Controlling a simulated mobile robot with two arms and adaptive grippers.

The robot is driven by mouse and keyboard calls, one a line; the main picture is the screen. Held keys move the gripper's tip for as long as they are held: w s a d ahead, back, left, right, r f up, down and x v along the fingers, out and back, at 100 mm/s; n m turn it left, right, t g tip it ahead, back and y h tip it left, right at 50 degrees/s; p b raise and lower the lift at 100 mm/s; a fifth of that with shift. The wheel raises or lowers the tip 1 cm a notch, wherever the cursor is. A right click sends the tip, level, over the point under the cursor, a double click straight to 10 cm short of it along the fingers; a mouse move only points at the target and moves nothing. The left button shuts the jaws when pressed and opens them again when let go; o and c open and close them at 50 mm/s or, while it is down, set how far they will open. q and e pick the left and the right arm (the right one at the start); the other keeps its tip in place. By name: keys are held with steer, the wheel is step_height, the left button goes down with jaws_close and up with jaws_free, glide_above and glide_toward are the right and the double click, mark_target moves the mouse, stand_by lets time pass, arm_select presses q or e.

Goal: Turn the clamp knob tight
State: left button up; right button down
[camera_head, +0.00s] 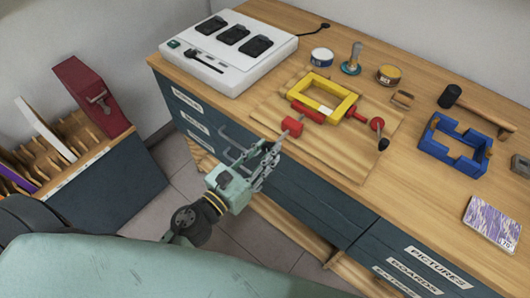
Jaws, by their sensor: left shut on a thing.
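The clamp has a yellow rectangular frame (348,101) and lies on a wooden board on the bench. A red knob (292,126) sticks out at its near left end, toward the bench's front edge. A red wheel (377,124) with a black handle (383,144) is at its right end. My left gripper (281,139) reaches up from the front of the bench and is shut on the red knob. The grey fingers hide part of the contact. My right gripper is not in view.
A white charger box (228,58) stands at the back left. A blue frame (454,151), a mallet (450,96) and a patterned box (491,221) lie to the right. Tins stand behind the clamp.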

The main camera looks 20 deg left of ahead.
arm_select(q)
steer(key=shift+w+a+f, duration=0.1)
steer(key=shift+a+f, duration=0.05)
steer(key=shift+a, duration=0.15)
jaws_close()
steer(key=o, duration=1)
jaws_free()
steer(key=v, duration=1.2)
